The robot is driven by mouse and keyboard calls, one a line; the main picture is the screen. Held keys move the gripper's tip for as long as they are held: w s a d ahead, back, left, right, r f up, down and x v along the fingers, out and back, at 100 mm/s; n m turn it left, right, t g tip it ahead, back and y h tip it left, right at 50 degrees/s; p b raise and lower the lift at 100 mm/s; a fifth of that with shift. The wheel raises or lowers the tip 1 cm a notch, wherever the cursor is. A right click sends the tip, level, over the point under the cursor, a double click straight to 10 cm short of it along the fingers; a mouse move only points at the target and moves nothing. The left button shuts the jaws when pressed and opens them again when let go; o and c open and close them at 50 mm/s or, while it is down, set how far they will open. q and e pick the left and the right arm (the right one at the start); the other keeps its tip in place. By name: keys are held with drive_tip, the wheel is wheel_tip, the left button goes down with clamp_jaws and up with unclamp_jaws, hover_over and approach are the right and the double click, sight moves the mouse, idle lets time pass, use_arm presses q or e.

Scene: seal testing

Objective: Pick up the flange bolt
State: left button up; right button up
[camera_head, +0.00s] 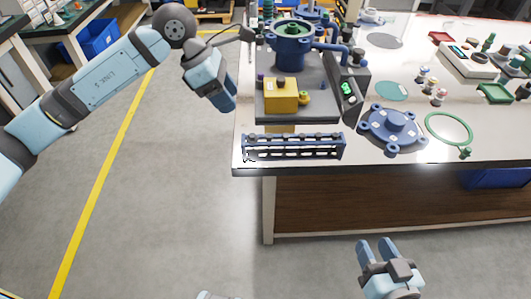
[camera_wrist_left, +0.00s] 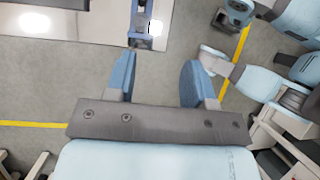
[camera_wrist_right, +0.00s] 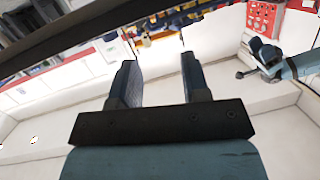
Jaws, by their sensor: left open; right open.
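I cannot tell for sure which small part is the flange bolt. Candidates are a small green piece (camera_head: 465,152) beside the green ring at the table's front, and several small silver-and-red parts (camera_head: 430,84) further back. A blue rack (camera_head: 293,147) lies along the table's front left edge; its contents are too small to tell. My left gripper (camera_head: 224,97) is open and empty, left of the table; its fingers also show in the left wrist view (camera_wrist_left: 157,70). My right gripper (camera_head: 376,247) is open and empty, in front of the table's edge, and shows in the right wrist view (camera_wrist_right: 159,75).
The white table (camera_head: 390,165) holds a blue pump-like fixture (camera_head: 290,50) on a grey base, a yellow block (camera_head: 281,96), a blue flange cover (camera_head: 393,128), a green ring (camera_head: 448,117) and a white instrument (camera_head: 468,60). The floor left of the table is clear.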

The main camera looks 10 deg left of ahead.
use_arm(q)
drive_tip(key=a+y, duration=0.1)
drive_tip(key=b, duration=0.2)
hover_over(252, 135)
drive_tip(key=a, duration=0.3)
drive_tip(key=shift+t, duration=0.3)
drive_tip(key=f, duration=0.8)
drive_tip(key=shift+s+d+f, duration=0.1)
drive_tip(key=shift+s+d, duration=0.15)
drive_tip(key=shift+s, duration=0.15)
drive_tip(key=b+x, duration=0.1)
drive_tip(key=x, duration=0.2)
drive_tip(key=shift+w+d+f, duration=0.15)
drive_tip(key=shift+f, duration=0.15)
drive_tip(key=shift+w+d+f+b, duration=0.1)
drive_tip(key=shift+d+f+b, duration=0.2)
drive_tip(key=shift+f, duration=0.2)
drive_tip(key=shift+a, duration=0.1)
drive_tip(key=c, duration=0.7)
drive_tip(key=shift+r, duration=0.1)
clamp_jaws()
use_arm(e)
drive_tip(key=r+t+y, duration=0.1)
drive_tip(key=a+r+t, duration=0.1)
drive_tip(key=r, duration=0.1)
drive_tip(key=a+r+y, duration=0.1)
drive_tip(key=r, duration=0.1)
drive_tip(key=shift+w+a+r+t+y, duration=0.1)
drive_tip(key=shift+r+t+y, duration=0.2)
drive_tip(key=shift+t, duration=0.1)
